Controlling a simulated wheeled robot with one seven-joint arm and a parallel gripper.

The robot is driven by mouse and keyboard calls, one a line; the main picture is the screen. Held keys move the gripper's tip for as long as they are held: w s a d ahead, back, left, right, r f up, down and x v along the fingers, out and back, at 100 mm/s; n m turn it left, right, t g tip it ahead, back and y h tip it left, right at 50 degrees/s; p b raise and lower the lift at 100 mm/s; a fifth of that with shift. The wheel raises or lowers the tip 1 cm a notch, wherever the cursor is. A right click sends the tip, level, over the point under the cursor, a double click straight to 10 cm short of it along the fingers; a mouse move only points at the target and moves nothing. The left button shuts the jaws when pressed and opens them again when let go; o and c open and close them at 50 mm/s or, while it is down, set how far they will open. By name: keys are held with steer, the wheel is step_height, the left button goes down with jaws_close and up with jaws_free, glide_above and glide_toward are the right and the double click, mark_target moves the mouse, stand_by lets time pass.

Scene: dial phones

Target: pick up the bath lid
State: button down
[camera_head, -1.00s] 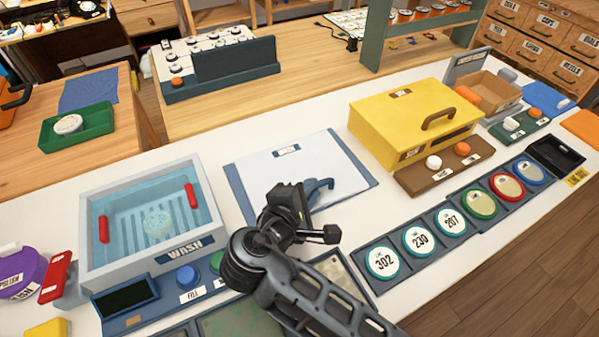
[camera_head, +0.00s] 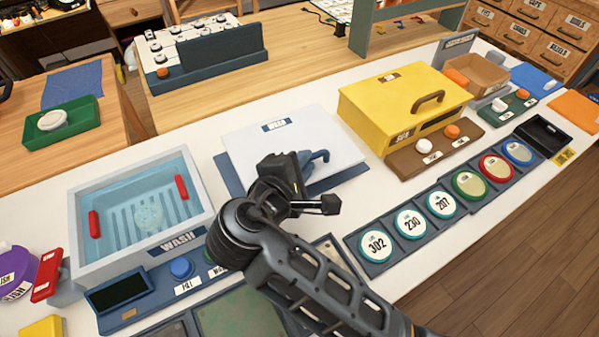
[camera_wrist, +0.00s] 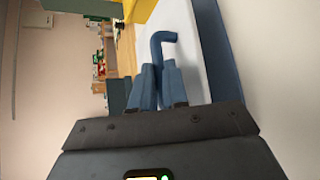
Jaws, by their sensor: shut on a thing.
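The bath lid (camera_head: 255,150) is a pale flat panel with a label and a blue hooked handle. It is raised a little above its dark blue holder (camera_head: 229,177) on the white bench. My gripper (camera_head: 305,180) is shut on the lid's handle, which shows between the fingers in the wrist view (camera_wrist: 160,45). My arm hides part of the lid's front side. The wash bath (camera_head: 75,240), a grey tub of water with red side grips, stands open to the left. A pale round disc (camera_head: 150,215) lies in it.
A yellow box (camera_head: 385,95) with a handle stands close to the lid's right. A row of numbered and coloured round dials (camera_head: 411,222) in dark trays lies front right. Blue and green buttons (camera_head: 182,268) sit before the bath. Free bench shows behind the bath.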

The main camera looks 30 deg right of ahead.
steer(key=s+d+r, duration=0.5)
steer(key=d+r, duration=0.1)
steer(key=d, duration=0.3)
steer(key=shift+s+d+r, duration=0.25)
steer(key=shift+s+d, duration=0.05)
steer(key=shift+s, duration=0.1)
